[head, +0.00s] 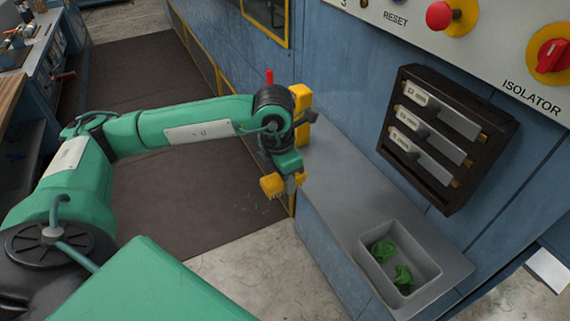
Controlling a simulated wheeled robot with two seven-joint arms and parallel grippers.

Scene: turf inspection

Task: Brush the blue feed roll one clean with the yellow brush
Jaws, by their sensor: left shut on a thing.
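My left arm reaches in from the left, and its gripper (294,176) points down beside the left end of the grey shelf. I cannot make out a blue feed roll in this view. My right gripper is not in view.
A grey tray (437,272) with green crumpled pieces (382,250) is set in the grey shelf (340,190). A dark rack (501,136) with several labelled tools hangs on the blue panel. A red button (439,15) and a red isolator switch (553,56) sit above. A brown mat (130,70) covers the floor.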

